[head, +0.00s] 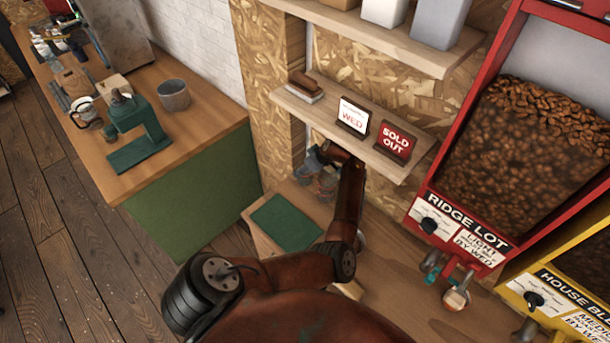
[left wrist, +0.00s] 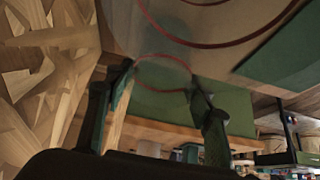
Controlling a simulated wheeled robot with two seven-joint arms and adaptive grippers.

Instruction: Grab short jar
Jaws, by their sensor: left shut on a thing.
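My left gripper (head: 322,172) is under the low wall shelf in the head view, partly hidden by the shelf and my own arm. In the left wrist view its two green fingers (left wrist: 163,82) stand either side of clear glass with a thin red ring (left wrist: 163,55), which looks like the short jar. A larger red ring (left wrist: 235,42) curves close to the camera. In the head view glassy shapes (head: 306,162) show at the gripper, but the jar's height and outline are unclear. My right gripper is not in view.
The shelf (head: 375,155) above the gripper holds a WED sign (head: 352,117), a SOLD OUT sign (head: 396,143) and a brown block (head: 306,84). A green mat (head: 286,222) lies on the counter. Red (head: 470,222) and yellow (head: 560,300) bean dispensers stand at right.

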